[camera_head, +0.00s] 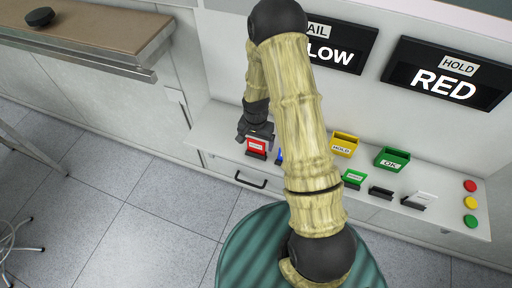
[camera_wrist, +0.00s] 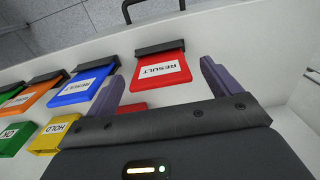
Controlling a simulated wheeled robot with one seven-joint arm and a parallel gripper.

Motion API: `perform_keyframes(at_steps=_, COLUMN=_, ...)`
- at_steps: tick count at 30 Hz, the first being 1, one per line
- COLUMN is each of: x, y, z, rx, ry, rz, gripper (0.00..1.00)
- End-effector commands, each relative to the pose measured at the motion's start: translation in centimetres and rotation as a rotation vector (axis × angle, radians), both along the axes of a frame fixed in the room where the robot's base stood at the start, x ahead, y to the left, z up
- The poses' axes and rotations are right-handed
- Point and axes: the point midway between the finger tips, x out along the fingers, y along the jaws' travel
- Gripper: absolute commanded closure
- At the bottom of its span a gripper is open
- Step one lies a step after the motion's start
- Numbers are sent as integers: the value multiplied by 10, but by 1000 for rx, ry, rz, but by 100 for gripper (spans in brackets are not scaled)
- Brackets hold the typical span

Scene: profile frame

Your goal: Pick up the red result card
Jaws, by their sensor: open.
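The red result card (camera_wrist: 162,70) has a white RESULT label and stands in a black holder (camera_wrist: 160,47) in the wrist view. In the head view the red card (camera_head: 257,146) is on the white shelf, just below my gripper (camera_head: 256,131). In the wrist view the two purple-grey fingers of my gripper (camera_wrist: 161,72) are apart, one on each side of the red card. Nothing is held between them. I cannot tell how far the fingertips are above the card. Part of a red bin (camera_wrist: 132,107) shows behind my gripper's edge.
A blue card (camera_wrist: 82,88), an orange card (camera_wrist: 43,97) and a green card stand left of the red one in the wrist view. A yellow HOLD bin (camera_head: 343,145) and green OK bin (camera_head: 392,159) stand behind. Colored buttons (camera_head: 470,203) are at the shelf's right end.

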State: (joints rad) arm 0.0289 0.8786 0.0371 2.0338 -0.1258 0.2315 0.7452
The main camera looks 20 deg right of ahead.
Motion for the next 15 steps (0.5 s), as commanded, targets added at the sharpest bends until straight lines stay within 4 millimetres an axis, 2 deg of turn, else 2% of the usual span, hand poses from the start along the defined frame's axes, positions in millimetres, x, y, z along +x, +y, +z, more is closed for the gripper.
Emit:
perform_keyframes(at_steps=5, x=0, y=0, z=0, rx=0, ry=0, rz=0, gripper=11)
perform_keyframes(at_steps=12, x=0, y=0, z=0, rx=0, ry=0, rz=0, gripper=58)
perform_keyframes(at_steps=15, x=0, y=0, z=0, rx=0, ry=0, rz=0, gripper=59)
